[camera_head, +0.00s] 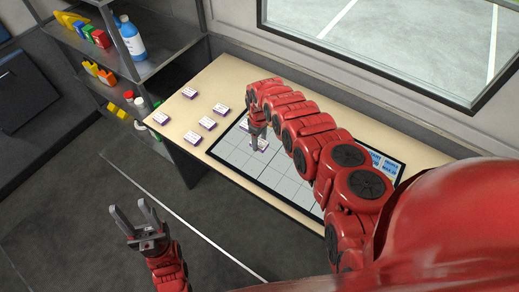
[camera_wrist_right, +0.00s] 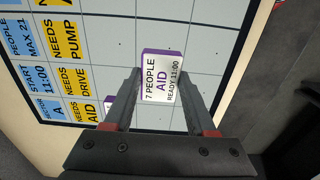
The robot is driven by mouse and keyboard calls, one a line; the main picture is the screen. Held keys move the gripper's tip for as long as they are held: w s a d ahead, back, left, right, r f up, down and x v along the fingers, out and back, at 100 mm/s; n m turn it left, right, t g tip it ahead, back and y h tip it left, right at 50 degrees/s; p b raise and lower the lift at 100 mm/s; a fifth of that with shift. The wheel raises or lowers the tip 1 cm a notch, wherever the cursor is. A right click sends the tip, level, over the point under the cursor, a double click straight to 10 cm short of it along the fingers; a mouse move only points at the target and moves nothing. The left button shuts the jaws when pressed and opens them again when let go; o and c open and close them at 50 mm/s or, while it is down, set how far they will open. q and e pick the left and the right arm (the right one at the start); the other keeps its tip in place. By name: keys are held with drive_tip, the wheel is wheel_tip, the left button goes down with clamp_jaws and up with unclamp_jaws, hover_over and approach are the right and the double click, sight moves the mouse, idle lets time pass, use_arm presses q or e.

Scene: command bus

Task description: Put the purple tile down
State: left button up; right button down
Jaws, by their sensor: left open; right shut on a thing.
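The purple tile (camera_wrist_right: 161,75) is white-faced with purple edges and reads "7 PEOPLE AID READY 11:00". My right gripper (camera_wrist_right: 162,92) is shut on it. In the head view, the right gripper (camera_head: 260,143) is over the gridded board (camera_head: 235,157), and the tile is mostly hidden there. I cannot tell whether the tile touches the board. Part of another purple-edged tile (camera_wrist_right: 109,102) shows beside the left finger in the wrist view. My left gripper (camera_head: 134,209) is open and empty, over the floor in front of the table.
Several purple-edged tiles (camera_head: 207,123) lie on the bare left part of the table (camera_head: 230,73). Blue and yellow labels (camera_wrist_right: 76,68) line one board edge. A shelf (camera_head: 165,40) with bottles and coloured items stands at left. Many board cells are clear.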

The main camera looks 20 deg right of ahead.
sight(260, 142)
wheel_tip(260, 142, down, 4)
drive_tip(key=shift+r+b, duration=0.15)
drive_tip(key=shift+b, duration=1.1)
drive_tip(key=shift+f, duration=0.2)
drive_tip(key=shift+c, duration=1.1)
unclamp_jaws()
drive_tip(key=shift+r, duration=0.15)
